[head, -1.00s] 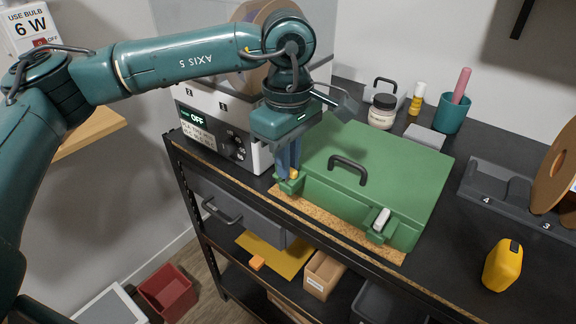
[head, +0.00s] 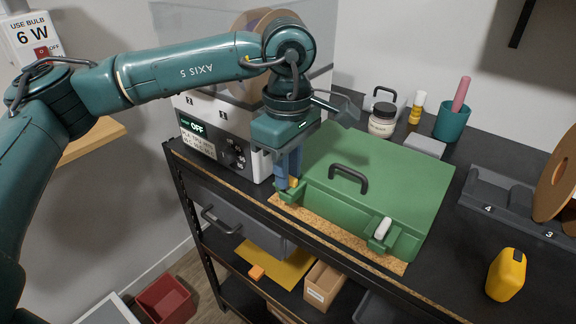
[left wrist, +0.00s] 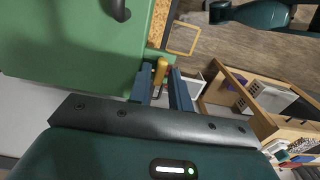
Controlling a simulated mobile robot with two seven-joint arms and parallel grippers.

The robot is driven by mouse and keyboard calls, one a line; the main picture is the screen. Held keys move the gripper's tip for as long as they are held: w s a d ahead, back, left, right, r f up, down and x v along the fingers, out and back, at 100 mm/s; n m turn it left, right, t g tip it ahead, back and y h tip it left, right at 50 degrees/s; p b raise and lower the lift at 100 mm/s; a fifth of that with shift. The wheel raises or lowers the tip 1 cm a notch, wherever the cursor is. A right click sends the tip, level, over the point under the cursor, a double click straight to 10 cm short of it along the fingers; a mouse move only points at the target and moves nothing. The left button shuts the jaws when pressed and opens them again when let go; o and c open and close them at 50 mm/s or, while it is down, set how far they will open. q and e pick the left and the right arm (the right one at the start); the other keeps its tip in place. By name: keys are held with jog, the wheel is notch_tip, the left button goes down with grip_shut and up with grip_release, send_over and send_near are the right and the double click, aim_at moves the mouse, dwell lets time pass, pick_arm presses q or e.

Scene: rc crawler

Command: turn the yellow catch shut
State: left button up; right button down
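The green case (head: 375,175) lies closed on the bench, with a black handle on its top. The yellow catch (head: 292,183) is at the left end of its front side; it also shows in the left wrist view (left wrist: 160,70). A white catch (head: 383,228) is at the right end. My left gripper (head: 288,178) points down at the yellow catch, its blue fingers partly hiding it. In the left wrist view the fingers (left wrist: 163,88) stand apart, with the catch between them, closer to the left finger; contact is unclear. My right gripper is not in view.
A white machine (head: 215,140) with an OFF display stands left of the case. A yellow bottle-like object (head: 506,275) and a dark numbered rack (head: 500,200) are to the right. A jar (head: 382,120) and a teal cup (head: 452,122) stand behind.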

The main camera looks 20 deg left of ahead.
pick_arm(q)
notch_tip(320, 180, up, 13)
dwell(0.5)
jog(key=shift+s, duration=0.1)
